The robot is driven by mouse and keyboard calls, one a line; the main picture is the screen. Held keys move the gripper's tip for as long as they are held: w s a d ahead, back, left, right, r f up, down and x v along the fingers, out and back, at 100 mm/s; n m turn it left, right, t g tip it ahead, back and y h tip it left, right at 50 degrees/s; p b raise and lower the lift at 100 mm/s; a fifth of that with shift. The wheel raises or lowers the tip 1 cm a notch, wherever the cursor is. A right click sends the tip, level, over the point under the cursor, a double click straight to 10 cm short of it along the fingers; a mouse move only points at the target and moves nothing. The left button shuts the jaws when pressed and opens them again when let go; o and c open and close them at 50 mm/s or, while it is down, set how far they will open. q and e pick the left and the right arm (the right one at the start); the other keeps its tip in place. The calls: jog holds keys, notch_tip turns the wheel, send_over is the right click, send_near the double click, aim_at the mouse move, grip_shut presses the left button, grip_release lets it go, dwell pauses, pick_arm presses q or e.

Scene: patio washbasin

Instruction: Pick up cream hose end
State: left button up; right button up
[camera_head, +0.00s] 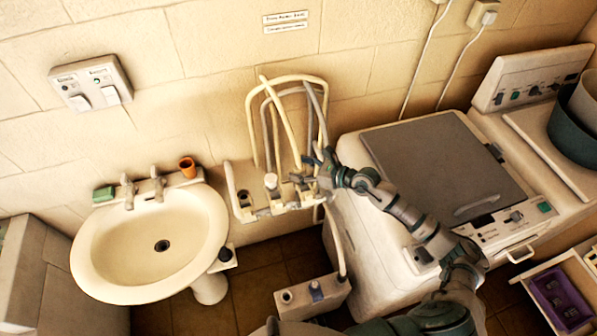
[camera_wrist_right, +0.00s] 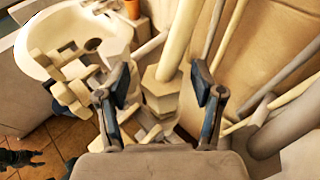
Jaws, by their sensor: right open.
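Cream hose (camera_head: 285,118) loops up the wall above a pale bracket (camera_head: 247,212) with several valve fittings. My right gripper (camera_head: 312,165) is at the right part of the bracket, close beside the lower end of the cream hose. In the right wrist view, the cream hose end (camera_wrist_right: 161,92), with a hexagonal collar, stands between the two open fingers of my right gripper (camera_wrist_right: 160,80). I see gaps on both sides, and no clear contact. The fingers partly hide the fittings behind. My left gripper does not show clearly in either view.
Grey hoses (camera_head: 325,105) hang close by, right of the cream one. A washbasin (camera_head: 120,262) stands left, with an orange cup (camera_head: 187,167) and a green block (camera_head: 103,194) on its rim. A washing machine (camera_head: 372,262) fills the right. A small box (camera_head: 300,305) sits below the bracket.

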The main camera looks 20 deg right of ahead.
jog(key=shift+w+f, duration=0.15)
jog(key=shift+w, duration=0.15)
jog(key=shift+w+f, duration=0.1)
jog(key=shift+d, duration=0.2)
jog(key=shift+c, duration=0.2)
jog(key=shift+a, duration=0.2)
jog(key=c, duration=0.8)
jog(key=shift+a, duration=0.1)
jog(key=c, duration=0.4)
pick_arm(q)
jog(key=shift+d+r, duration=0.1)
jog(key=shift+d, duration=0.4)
pick_arm(e)
grip_shut()
